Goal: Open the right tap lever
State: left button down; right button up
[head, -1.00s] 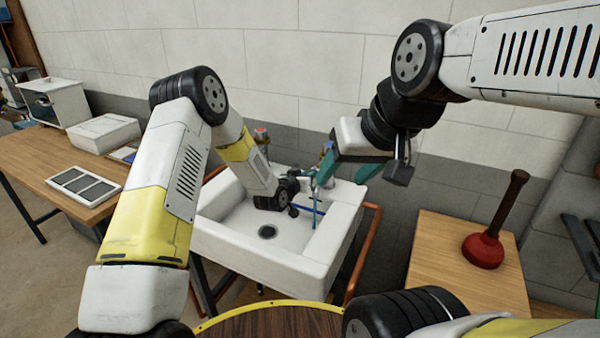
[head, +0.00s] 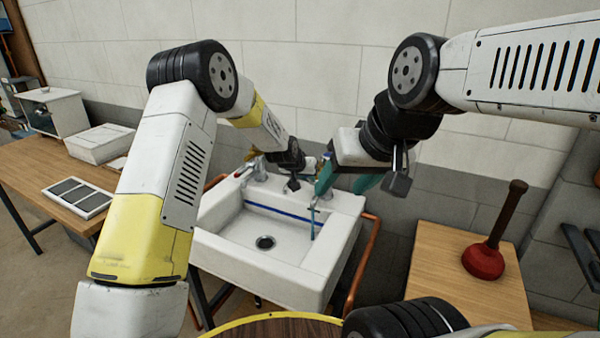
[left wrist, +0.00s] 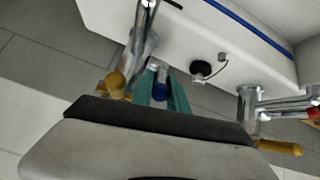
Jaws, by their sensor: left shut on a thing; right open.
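The right tap (left wrist: 148,35) is chrome and stands at the back of the white sink (head: 350,215). In the left wrist view a blue end (left wrist: 160,90) sits between the teal fingers of my left gripper (left wrist: 163,95), which is shut on the tap's lever. A yellow end (left wrist: 115,86) shows beside it. In the head view my left gripper reaches behind the sink's rear, and its fingertips are hidden. My right gripper (head: 345,180) is open over the sink's right rear, close to the left one. The left tap (left wrist: 250,105) has a red end.
A black plug on a chain (left wrist: 202,69) hangs at the sink. A wooden table with a red plunger (head: 484,258) stands right, beside an orange pipe (head: 362,265). A workbench (head: 40,160) with boxes is left. The tiled wall is close behind; the basin is clear around its drain (head: 265,242).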

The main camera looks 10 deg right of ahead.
pick_arm(q)
jog(key=c, duration=1.6)
grip_release()
jog(key=shift+o, duration=0.2)
jog(key=v, duration=0.7)
jog(key=shift+s+a+r, duration=0.15)
jog(key=shift+s+r, duration=0.05)
jog(key=shift+r, duration=0.05)
